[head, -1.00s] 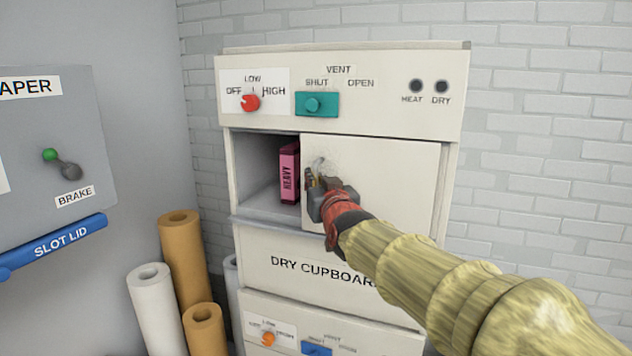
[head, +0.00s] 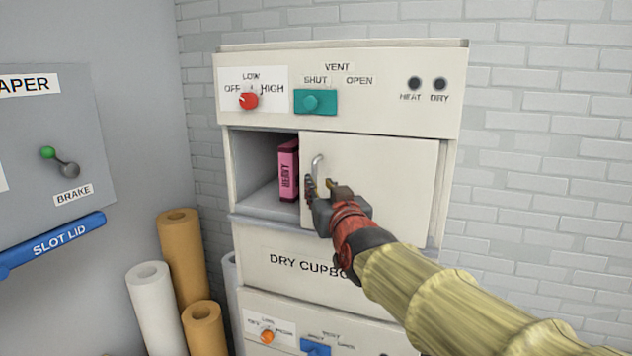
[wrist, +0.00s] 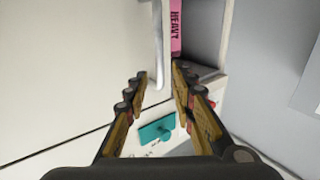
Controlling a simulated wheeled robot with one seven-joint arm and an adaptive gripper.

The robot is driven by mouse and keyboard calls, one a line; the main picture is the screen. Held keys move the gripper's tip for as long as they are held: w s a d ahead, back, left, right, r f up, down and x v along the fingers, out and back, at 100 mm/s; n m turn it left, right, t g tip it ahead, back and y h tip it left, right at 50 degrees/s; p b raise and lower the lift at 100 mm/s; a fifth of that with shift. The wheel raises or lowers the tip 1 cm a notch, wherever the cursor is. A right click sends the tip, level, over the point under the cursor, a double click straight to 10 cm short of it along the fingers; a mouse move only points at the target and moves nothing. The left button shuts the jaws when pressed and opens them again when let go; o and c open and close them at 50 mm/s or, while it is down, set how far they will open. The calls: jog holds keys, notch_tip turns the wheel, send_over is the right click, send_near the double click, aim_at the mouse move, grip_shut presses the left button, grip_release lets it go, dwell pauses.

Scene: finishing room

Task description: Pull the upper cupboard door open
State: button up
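The upper cupboard door (head: 385,185) is a plain cream panel covering the right part of the upper compartment. The left part is uncovered. A curved metal handle (head: 317,166) stands near the door's left edge. My gripper (head: 320,184) is open in front of the door at the handle's lower part, which its fingers partly hide. In the wrist view the handle (wrist: 158,40) runs down to between the two parted fingertips (wrist: 159,77), with gaps on both sides. I cannot tell whether a finger touches it.
A pink box marked HEAVY (head: 288,170) stands inside the compartment, beside the door edge. Above are a red knob (head: 249,101) and a teal vent slider (head: 316,102).

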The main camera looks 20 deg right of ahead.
jog(key=shift+s+a, duration=0.1)
jog(key=shift+s, duration=2.65)
jog(key=s+a+f+g+y+b, duration=0.1)
jog(key=s+f+g, duration=0.2)
jog(key=f, duration=0.6)
jog(key=s+a+f+g+y, duration=0.1)
jog(key=s+a+f+g, duration=0.15)
jog(key=f, duration=0.65)
jog(key=s+d+f+g+b, duration=0.1)
jog(key=s+f+g+b, duration=0.2)
jog(key=s+f+b, duration=0.5)
jog(key=s+d+f+g+h+b, duration=0.1)
jog(key=s+f+g+b, duration=0.3)
jog(key=s+f+b, duration=0.4)
jog(key=s+d+f, duration=0.1)
jog(key=s+f, duration=0.5)
jog(key=f, duration=0.6)
jog(key=shift+s+f, duration=0.2)
